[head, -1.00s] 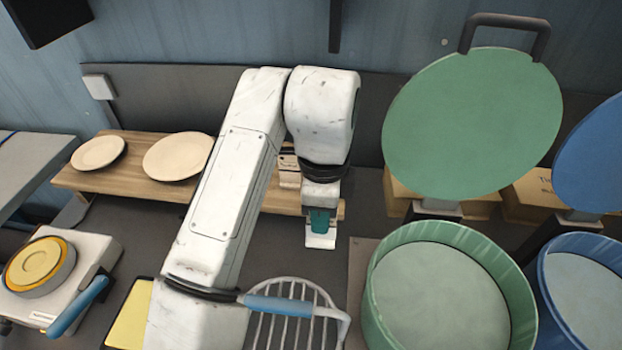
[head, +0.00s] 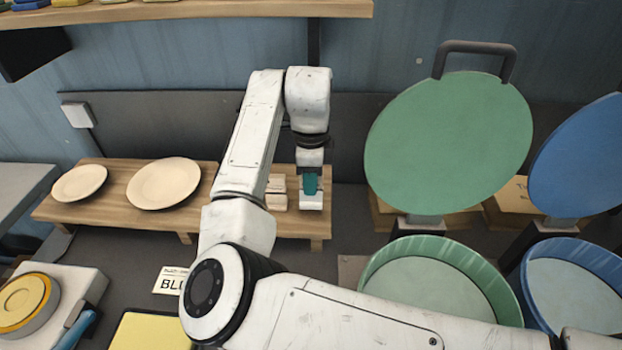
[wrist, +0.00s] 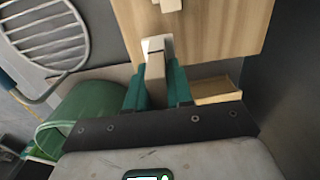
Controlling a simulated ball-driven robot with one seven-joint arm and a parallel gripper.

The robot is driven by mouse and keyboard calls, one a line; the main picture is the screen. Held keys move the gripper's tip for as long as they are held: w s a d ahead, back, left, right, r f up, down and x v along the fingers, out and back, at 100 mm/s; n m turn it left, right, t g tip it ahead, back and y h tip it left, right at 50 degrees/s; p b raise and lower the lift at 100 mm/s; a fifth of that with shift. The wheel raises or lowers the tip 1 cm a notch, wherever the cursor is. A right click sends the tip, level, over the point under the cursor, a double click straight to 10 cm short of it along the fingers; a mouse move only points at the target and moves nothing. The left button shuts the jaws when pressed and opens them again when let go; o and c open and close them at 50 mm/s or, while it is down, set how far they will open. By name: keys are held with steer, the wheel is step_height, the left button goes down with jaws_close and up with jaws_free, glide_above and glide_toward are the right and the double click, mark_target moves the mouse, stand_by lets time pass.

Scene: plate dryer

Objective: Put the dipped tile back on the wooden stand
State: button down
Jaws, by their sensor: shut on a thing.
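My gripper (head: 311,187) has teal fingers and is shut on a pale tile (head: 311,202) with a white lower end. In the wrist view, the tile (wrist: 155,66) stands out between the fingers (wrist: 157,88), and its white tip overlaps the edge of the wooden stand (wrist: 220,25). In the head view, the tile is at the right end of the wooden stand (head: 115,205). I cannot tell whether it touches the wood. A pale block-like piece (head: 278,192) sits on the stand just left of my gripper.
Two cream plates (head: 163,183) lie on the stand's left part. A green round tub (head: 440,272) with a raised green lid (head: 450,140) stands to the right, beside a blue one (head: 575,285). A wire rack (wrist: 45,40) shows in the wrist view.

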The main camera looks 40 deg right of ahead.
steer(key=shift+w+d, duration=0.7)
steer(key=shift+f+p, duration=0.75)
steer(key=shift+f, duration=1)
steer(key=shift+f, duration=0.15)
steer(key=c, duration=1)
jaws_free()
step_height(320, 180, up, 8)
steer(key=b, duration=0.1)
steer(key=shift+b, duration=0.35)
